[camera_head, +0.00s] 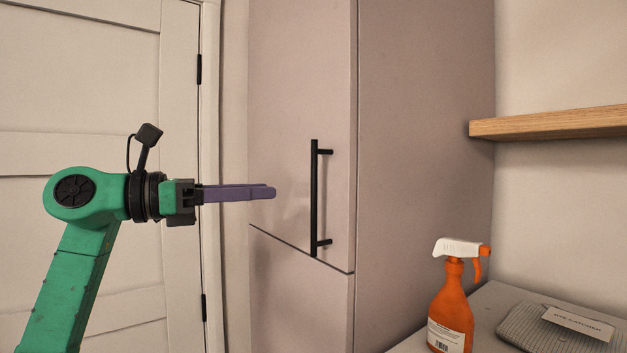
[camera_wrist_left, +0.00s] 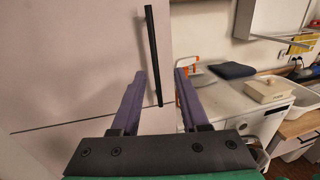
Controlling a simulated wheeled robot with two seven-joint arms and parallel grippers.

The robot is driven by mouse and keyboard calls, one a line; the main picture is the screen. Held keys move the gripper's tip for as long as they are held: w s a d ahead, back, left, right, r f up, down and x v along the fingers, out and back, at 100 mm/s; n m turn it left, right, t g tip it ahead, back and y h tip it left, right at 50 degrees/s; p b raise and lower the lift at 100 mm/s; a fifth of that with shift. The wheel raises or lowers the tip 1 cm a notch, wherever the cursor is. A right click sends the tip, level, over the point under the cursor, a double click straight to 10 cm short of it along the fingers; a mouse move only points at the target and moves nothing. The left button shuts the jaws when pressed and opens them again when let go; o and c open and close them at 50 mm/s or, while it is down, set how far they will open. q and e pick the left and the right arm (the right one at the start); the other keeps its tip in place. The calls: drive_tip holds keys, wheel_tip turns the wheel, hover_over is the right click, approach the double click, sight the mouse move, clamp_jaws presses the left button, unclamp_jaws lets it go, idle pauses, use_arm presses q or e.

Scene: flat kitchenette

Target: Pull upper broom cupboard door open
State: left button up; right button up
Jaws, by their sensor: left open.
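The upper broom cupboard door (camera_head: 285,90) is a pale mauve panel that looks closed, flush above the lower door. Its black vertical bar handle (camera_head: 314,200) sits near the right edge of the door. My left gripper (camera_head: 274,192) is open, with purple fingers pointing right towards the handle. In the head view the fingertips are apart from the bar, a short way to its left. In the left wrist view the handle (camera_wrist_left: 152,50) appears ahead, its lower end between the two open fingers (camera_wrist_left: 160,74). My right gripper is not in view.
The lower door (camera_head: 295,295) is below a dark seam. An orange spray bottle (camera_head: 452,310) and a grey cloth (camera_head: 540,332) are on the counter at right. A wooden shelf (camera_head: 550,122) is above. A white panelled door (camera_head: 80,90) is at left.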

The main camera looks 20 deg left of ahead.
sight(312, 191)
use_arm(q)
drive_tip(key=p+x, duration=0.1)
drive_tip(key=x, duration=0.5)
drive_tip(key=shift+w+r+p, duration=0.15)
drive_tip(key=shift+w+p, duration=0.1)
drive_tip(key=shift+p, duration=0.1)
drive_tip(key=w+d, duration=0.1)
drive_tip(key=w+d+p, duration=0.1)
drive_tip(key=w, duration=0.1)
drive_tip(key=shift+w+d+f, duration=0.25)
drive_tip(key=shift+d+f, duration=0.15)
drive_tip(key=shift+s, duration=0.3)
drive_tip(key=shift+w, duration=0.1)
drive_tip(key=c, duration=0.4)
drive_tip(key=shift+w, duration=0.1)
clamp_jaws()
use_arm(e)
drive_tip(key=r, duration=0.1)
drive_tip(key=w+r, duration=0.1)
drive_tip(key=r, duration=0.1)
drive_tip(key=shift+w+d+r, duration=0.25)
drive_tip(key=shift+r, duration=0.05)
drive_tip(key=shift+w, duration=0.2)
